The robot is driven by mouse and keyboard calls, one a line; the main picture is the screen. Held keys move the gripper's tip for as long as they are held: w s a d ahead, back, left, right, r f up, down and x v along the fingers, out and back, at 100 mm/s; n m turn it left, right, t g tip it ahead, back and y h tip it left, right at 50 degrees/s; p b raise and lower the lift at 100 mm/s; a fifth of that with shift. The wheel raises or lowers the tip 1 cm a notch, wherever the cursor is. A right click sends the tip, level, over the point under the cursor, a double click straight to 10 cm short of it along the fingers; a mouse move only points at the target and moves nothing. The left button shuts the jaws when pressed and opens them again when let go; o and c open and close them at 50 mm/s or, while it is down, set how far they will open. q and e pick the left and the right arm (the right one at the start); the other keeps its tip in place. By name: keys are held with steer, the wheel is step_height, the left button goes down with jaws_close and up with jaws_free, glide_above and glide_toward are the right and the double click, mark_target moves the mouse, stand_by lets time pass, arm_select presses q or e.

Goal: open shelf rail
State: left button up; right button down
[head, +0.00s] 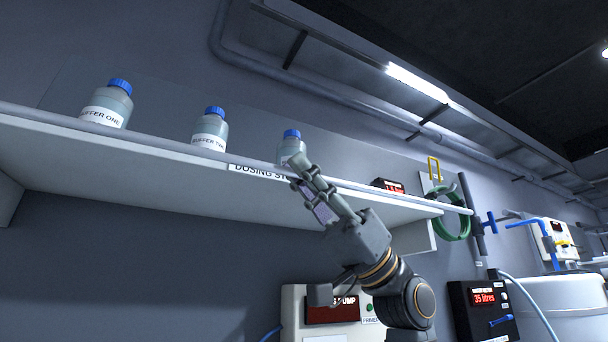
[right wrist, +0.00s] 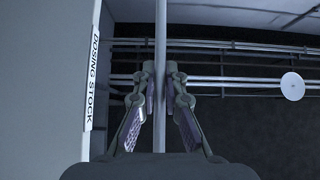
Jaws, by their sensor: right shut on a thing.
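The shelf rail (head: 150,139) is a long grey bar along the front edge of the wall shelf (head: 130,168). My right gripper (head: 303,180) is at the rail, beside the "DOSING STOCK" label (head: 258,172) and in front of the third bottle. In the right wrist view, the rail (right wrist: 161,30) runs between the two fingers (right wrist: 160,75), which are closed on it from both sides. The fingers hide a short piece of the rail and the label's end in the head view. My left gripper is not in view.
On the shelf stand bottles with blue caps, labelled BUFFER ONE (head: 108,106) and BUFFER TWO (head: 210,130), and a third (head: 291,146), partly hidden. A green hose coil (head: 440,225) hangs at the shelf's right end. A pump box (head: 294,310) is below.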

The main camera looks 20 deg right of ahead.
steer(key=shift+f, duration=0.1)
stand_by(0.4)
steer(key=c, duration=1.4)
jaws_free()
steer(key=shift+w, duration=0.1)
steer(key=shift+d, duration=0.1)
steer(key=v, duration=1.2)
